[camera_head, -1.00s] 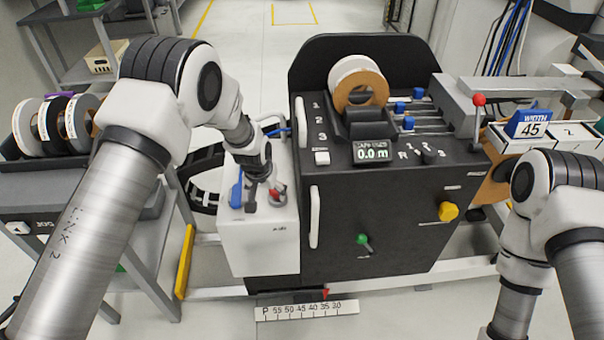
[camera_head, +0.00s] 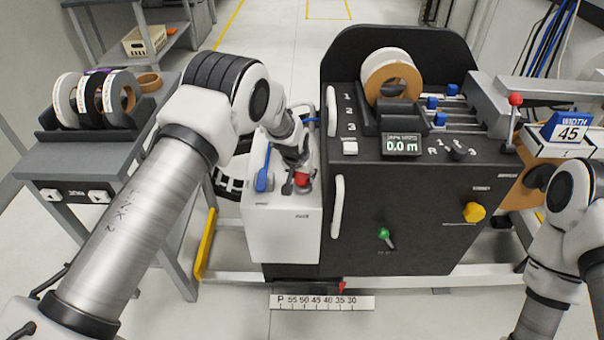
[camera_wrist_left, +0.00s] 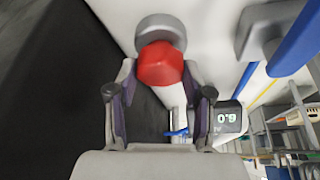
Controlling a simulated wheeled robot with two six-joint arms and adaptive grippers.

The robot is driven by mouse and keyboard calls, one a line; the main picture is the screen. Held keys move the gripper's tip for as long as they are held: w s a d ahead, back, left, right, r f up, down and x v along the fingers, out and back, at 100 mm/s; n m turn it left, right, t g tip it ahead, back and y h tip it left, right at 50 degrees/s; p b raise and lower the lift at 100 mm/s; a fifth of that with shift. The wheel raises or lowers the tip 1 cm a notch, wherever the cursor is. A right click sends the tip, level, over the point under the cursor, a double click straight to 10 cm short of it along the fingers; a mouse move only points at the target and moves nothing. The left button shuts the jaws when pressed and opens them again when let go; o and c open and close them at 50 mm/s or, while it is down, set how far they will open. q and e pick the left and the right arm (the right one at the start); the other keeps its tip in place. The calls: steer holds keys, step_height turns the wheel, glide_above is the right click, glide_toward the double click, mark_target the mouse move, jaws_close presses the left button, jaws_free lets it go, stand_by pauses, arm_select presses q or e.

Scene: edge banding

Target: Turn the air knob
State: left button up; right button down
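The red knob (camera_head: 302,180) sits on top of the white box (camera_head: 283,228) on the left side of the black machine. In the left wrist view, the red knob (camera_wrist_left: 160,64) stands on a round grey base. My left gripper (camera_head: 296,166) is at the knob, partly hidden by its own wrist in the head view. In the left wrist view, its two fingers (camera_wrist_left: 160,76) are apart, with their tips on either side of the knob. A thin gap seems to show beside it; contact is hard to tell. My right gripper is out of view.
A blue lever (camera_head: 264,180) stands close left of the knob. The black machine (camera_head: 420,205) has a white handle (camera_head: 337,206), a green-tipped lever (camera_head: 384,235) and a yellow knob (camera_head: 474,212). A cart with tape rolls (camera_head: 64,101) stands at the left.

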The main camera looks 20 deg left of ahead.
arm_select(q)
steer(key=c, duration=0.3)
steer(key=shift+r+m+p, duration=0.15)
steer(key=shift+m+p, duration=0.25)
steer(key=shift+p, duration=0.35)
steer(key=shift+c, duration=0.2)
steer(key=shift+f+m+h, duration=0.25)
steer(key=shift+m+h, duration=0.05)
steer(key=shift+m, duration=0.2)
steer(key=shift+r, duration=0.1)
steer(key=o, duration=1.1)
steer(key=shift+o, duration=0.2)
